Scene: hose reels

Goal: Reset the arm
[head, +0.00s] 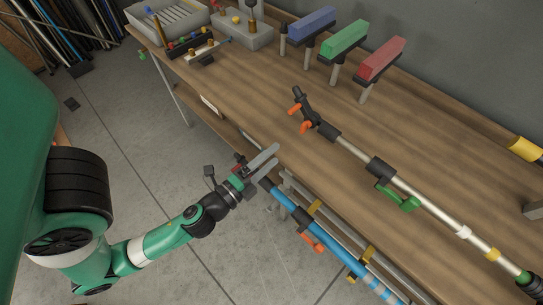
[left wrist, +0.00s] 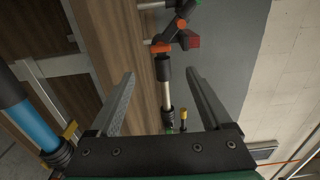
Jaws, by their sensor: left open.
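My left gripper (head: 268,162) is open in the head view, with its two grey fingers near the front edge of the wooden workbench. Nothing shows between the fingers in the head view. In the left wrist view the fingers (left wrist: 160,74) are spread wide. A silver pole with black, orange and green fittings (head: 408,188) lies on the bench, apart from the gripper. In the left wrist view a silver pole (left wrist: 166,92) appears between the fingers, farther off. My right gripper is in neither view.
A blue pole (head: 330,239) with black and yellow fittings runs below the bench's front edge, close to my left gripper. Blue (head: 311,24), green (head: 344,39) and red (head: 382,59) blocks stand on posts at the back. Grey trays (head: 168,20) sit at the far left.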

